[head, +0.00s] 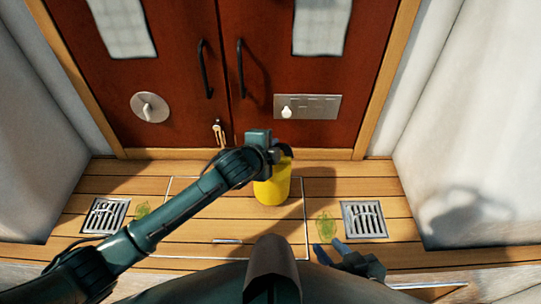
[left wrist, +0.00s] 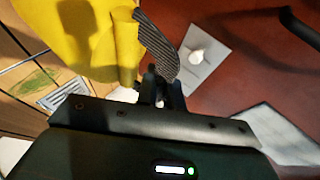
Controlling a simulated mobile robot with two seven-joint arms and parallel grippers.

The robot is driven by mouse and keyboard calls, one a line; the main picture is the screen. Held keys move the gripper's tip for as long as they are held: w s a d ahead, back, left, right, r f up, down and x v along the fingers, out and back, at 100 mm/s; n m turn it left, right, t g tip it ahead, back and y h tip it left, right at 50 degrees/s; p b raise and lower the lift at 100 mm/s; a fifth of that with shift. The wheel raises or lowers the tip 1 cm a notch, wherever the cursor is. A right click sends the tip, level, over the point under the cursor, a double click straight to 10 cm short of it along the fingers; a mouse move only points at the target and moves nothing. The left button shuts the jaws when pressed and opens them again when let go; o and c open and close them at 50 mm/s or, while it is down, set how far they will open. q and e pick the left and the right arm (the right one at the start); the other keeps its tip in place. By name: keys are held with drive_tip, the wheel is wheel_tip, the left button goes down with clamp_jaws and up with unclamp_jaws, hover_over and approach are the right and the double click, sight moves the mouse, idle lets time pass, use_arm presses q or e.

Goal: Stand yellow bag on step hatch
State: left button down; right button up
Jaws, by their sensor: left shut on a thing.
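The yellow bag (head: 272,190) is upright over the right part of the step hatch (head: 195,208), a thin-outlined panel in the wooden step. I cannot tell whether the bag's base touches the hatch. My left gripper (head: 276,153) is above the bag, shut on its dark strap. In the left wrist view the fingers (left wrist: 163,92) meet the grey woven strap (left wrist: 157,47), and the yellow body (left wrist: 85,38) fills the upper left. My right gripper (head: 337,253) is low at right, clear of the hatch, its fingers apart and empty.
Red double doors (head: 165,60) with dark handles rise behind the step, with keys (head: 219,134) hanging from the left door. Metal grates (head: 364,220) and green markings (head: 326,226) flank the hatch. White walls close both sides.

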use_arm(q)
drive_tip(key=shift+f, duration=1.35)
drive_tip(key=shift+f+b, duration=0.15)
drive_tip(key=shift+b, duration=0.15)
drive_tip(key=c, duration=1.5)
unclamp_jaws()
drive_tip(key=shift+c, duration=0.2)
drive_tip(key=shift+r, duration=0.2)
drive_tip(key=p+v, duration=0.2)
drive_tip(key=v, duration=1)
drive_tip(key=s+a+f+n, duration=0.3)
drive_tip(key=s+a+n, duration=0.1)
drive_tip(key=s+n, duration=0.3)
drive_tip(key=s+a+f+n+t, duration=0.1)
drive_tip(key=s+a+f+n, duration=0.3)
drive_tip(key=s+n, duration=0.4)
drive_tip(key=n, duration=0.2)
drive_tip(key=shift+s+a+f+n+y, duration=0.15)
drive_tip(key=shift+f+n+y, duration=0.15)
